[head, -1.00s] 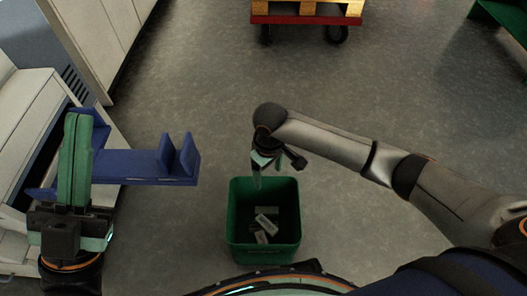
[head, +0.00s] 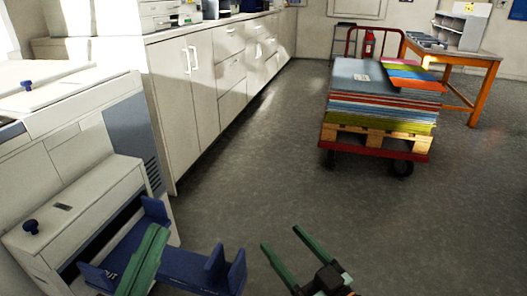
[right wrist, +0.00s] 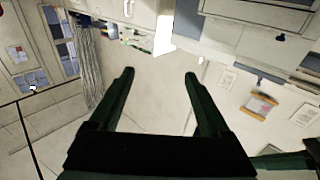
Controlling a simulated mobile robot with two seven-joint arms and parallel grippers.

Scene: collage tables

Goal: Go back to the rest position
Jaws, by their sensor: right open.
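My right gripper (head: 281,238) is at the bottom middle of the head view, raised in front of the floor, with its two green fingers apart and nothing between them. The right wrist view also shows this gripper (right wrist: 160,75) open and empty, with walls and cabinets behind it. My left gripper (head: 148,258) is at the bottom left of the head view, in front of the blue tray (head: 190,268) of the white machine (head: 75,195). Its fingers overlap in the picture, so its opening is hidden. I see nothing held in it.
White cabinets (head: 215,85) run along the left wall. A red cart (head: 375,149) with a pallet and stacked coloured sheets (head: 380,95) stands at the right. A wooden table (head: 460,58) is behind it. The floor (head: 270,170) between the cabinets and the cart is clear.

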